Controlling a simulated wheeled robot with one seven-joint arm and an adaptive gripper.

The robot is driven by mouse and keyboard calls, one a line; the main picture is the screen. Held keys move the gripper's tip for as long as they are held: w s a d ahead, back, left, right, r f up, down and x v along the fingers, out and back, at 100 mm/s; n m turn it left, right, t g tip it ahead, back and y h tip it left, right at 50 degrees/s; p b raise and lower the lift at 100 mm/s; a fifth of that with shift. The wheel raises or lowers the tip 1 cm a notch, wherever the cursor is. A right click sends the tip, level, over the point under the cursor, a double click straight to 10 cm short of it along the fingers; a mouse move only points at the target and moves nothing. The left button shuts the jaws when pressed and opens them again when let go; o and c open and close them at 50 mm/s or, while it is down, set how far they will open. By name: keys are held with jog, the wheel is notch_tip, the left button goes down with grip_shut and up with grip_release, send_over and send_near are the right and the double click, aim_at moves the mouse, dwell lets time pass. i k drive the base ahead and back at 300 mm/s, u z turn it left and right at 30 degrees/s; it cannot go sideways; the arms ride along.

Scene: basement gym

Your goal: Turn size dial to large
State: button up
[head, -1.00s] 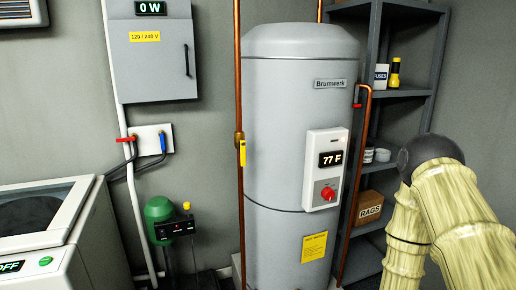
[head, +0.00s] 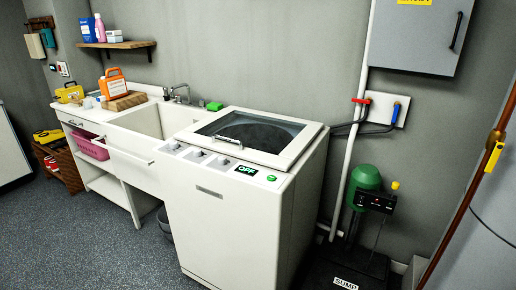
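A white top-loading washing machine (head: 240,200) stands in the middle of the head view. Its sloped front panel (head: 215,163) carries several small dials (head: 196,157) in a row on the left. A dark display reading OFF (head: 246,170) and a small green button (head: 271,178) sit on the right of the panel. The dial labels are too small to read, so I cannot tell which one is the size dial or where it points. The glass lid (head: 255,132) is closed. My gripper is not in view.
A white sink counter (head: 140,130) adjoins the washer on the left. A green sump pump (head: 367,179) and a copper pipe (head: 478,190) stand to the right. The blue-grey floor (head: 90,245) in front of the counter is clear.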

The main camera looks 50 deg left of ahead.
aim_at(221, 160)
jog(key=u, duration=1.75)
